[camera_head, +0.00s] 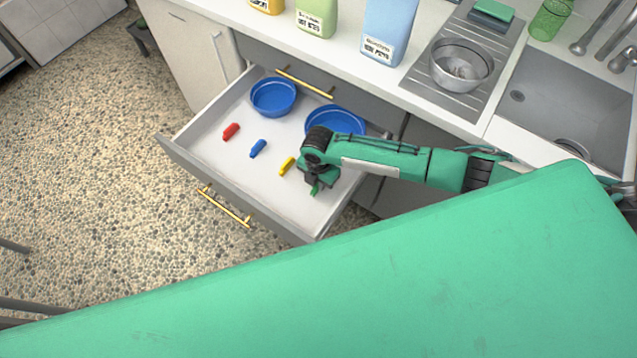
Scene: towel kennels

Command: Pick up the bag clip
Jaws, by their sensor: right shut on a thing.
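An open drawer (208,160) holds small clips in a loose row: a red clip (231,131), a blue clip (258,148) and a yellow clip (287,166). My right gripper (317,185) reaches into the drawer from the right, just right of the yellow clip. It is shut on a small green clip (315,191), which shows at its fingertips and is partly hidden by the gripper. I cannot tell whether the green clip touches the drawer floor. My left gripper is not in view.
Two blue bowls (273,97) (335,121) sit at the back of the drawer, the right one partly behind my arm. The counter above carries bottles (388,30), a metal bowl (461,65) on a drainer and a sink (575,95). The drawer's left front part is clear.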

